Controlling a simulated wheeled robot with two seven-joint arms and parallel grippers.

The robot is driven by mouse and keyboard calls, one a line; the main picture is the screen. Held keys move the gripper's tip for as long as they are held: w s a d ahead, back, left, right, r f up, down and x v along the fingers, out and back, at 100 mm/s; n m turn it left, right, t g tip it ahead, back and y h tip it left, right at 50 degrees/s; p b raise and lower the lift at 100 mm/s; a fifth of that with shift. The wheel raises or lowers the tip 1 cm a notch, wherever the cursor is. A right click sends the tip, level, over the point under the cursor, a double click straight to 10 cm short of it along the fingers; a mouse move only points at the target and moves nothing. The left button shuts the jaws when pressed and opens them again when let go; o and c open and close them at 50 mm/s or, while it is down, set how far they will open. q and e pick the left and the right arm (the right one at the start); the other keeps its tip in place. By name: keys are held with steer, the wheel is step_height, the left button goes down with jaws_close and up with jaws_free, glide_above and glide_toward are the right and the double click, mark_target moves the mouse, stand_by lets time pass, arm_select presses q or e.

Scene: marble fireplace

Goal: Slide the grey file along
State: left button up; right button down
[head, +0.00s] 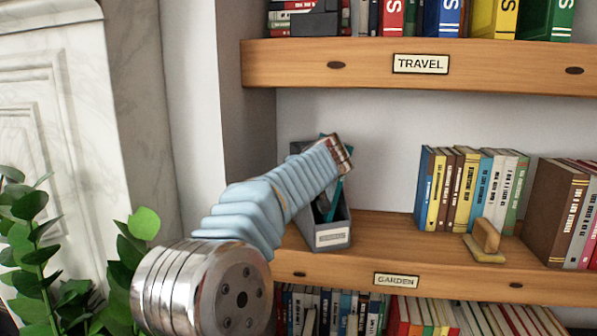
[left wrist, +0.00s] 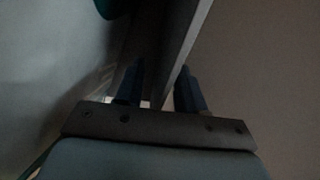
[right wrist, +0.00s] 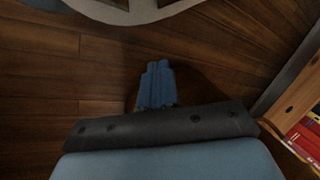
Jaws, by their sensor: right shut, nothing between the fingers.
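The grey file (head: 333,236) stands on the GARDEN shelf at its left end, with a pale label on its front and something teal inside. My left arm reaches across it in the head view and hides much of it; the left fingers cannot be made out there. In the dark left wrist view my left gripper (left wrist: 158,90) has its fingers apart, with a grey panel (left wrist: 172,45), seemingly the file's wall, running between them. Contact is unclear. My right gripper (right wrist: 155,85) is shut and empty over the wooden floor in the right wrist view.
A row of books (head: 465,190) stands right of the file, past a bare stretch of shelf (head: 385,228). A wooden block (head: 486,240) sits before the books. The TRAVEL shelf (head: 490,72) is above. Leafy plants (head: 40,240) stand at lower left.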

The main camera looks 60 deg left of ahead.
arm_select(q)
steer(key=shift+d, duration=0.1)
steer(key=v, duration=1.3)
steer(key=shift+d, duration=0.35)
